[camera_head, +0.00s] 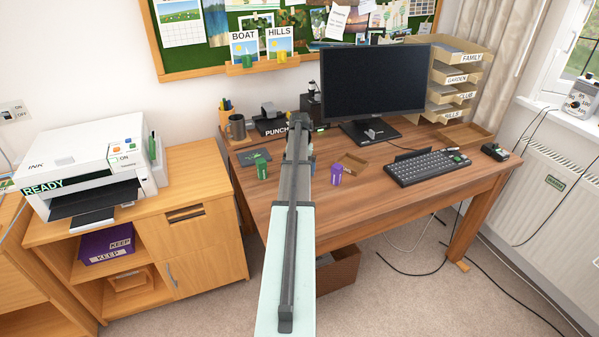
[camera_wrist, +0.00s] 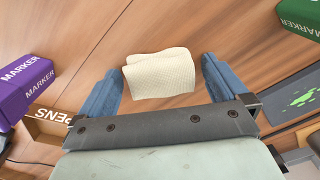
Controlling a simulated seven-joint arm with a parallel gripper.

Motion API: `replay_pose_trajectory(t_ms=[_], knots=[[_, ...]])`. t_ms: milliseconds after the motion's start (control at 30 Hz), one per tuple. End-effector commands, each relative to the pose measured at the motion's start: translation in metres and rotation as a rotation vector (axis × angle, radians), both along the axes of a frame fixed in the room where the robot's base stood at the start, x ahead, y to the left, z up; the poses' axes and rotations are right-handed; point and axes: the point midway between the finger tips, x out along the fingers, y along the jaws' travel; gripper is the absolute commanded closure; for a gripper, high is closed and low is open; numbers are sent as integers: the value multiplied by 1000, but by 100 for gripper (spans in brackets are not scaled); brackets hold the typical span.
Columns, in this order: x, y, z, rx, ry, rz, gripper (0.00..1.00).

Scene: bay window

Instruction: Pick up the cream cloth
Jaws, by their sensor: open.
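The cream cloth (camera_wrist: 160,73) lies folded on the wooden desk in the wrist view. It sits between and slightly beyond the two blue fingers of my gripper (camera_wrist: 161,71). The gripper is open, with a finger on either side of the cloth and a gap on both sides. I cannot tell how high the fingertips are above the desk. In the head view my arm reaches over the desk (camera_head: 400,185) and hides the cloth.
A purple marker box (camera_wrist: 20,88) and a pens tray (camera_wrist: 38,130) stand left in the wrist view. A green marker box (camera_wrist: 302,16) and a dark mat (camera_wrist: 298,98) are on the right. A keyboard (camera_head: 428,167) and monitor (camera_head: 375,82) stand further along the desk.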

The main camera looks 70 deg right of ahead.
Motion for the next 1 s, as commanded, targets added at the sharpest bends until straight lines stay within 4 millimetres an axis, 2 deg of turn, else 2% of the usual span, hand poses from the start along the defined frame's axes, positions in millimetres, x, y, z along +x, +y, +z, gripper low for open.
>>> replay_pose_trajectory(t_ms=[133, 667, 867, 1000], knots=[[0, 0, 0, 0, 0, 0, 0], [0, 0, 1, 0, 0, 0, 50], [0, 0, 1, 0, 0, 0, 50], [0, 0, 8, -1, 0, 0, 50]])
